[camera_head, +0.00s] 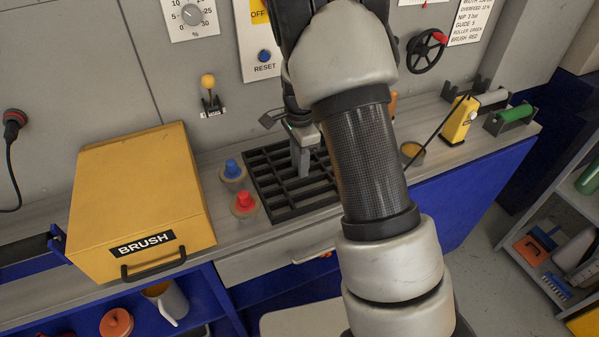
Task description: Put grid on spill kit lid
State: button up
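A black grid (291,187) with rectangular openings lies flat on the grey counter, against the back wall. My gripper (301,168) points down over the grid's back middle part, with its pale fingers at or just above the bars. My arm hides part of the gripper and the grid's right side, so I cannot tell whether the fingers are apart or closed on a bar. No spill kit is labelled in view. A pale flat surface (300,320) with rounded corners shows low in front of the counter; I cannot tell if it is the spill kit lid.
Blue (233,170) and red (244,202) knobbed pieces stand just left of the grid. A yellow BRUSH box (140,195) fills the counter further left. A tin (412,153), a yellow device (459,120) and rollers stand right. A drawer (275,258) is below the counter.

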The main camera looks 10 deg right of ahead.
jog(key=shift+c, duration=0.4)
grip_shut()
jog(key=shift+r, duration=0.1)
jog(key=shift+r+n+p, duration=0.5)
jog(key=shift+r+p, duration=0.6)
jog(key=shift+r, duration=4.05)
jog(key=s+r+n+p, duration=0.2)
jog(key=s+n+p, duration=0.6)
jog(key=n, duration=0.6)
jog(key=shift+s+n+p, duration=0.35)
jog(key=shift+s+n, duration=0.05)
jog(key=shift+d+r, duration=0.1)
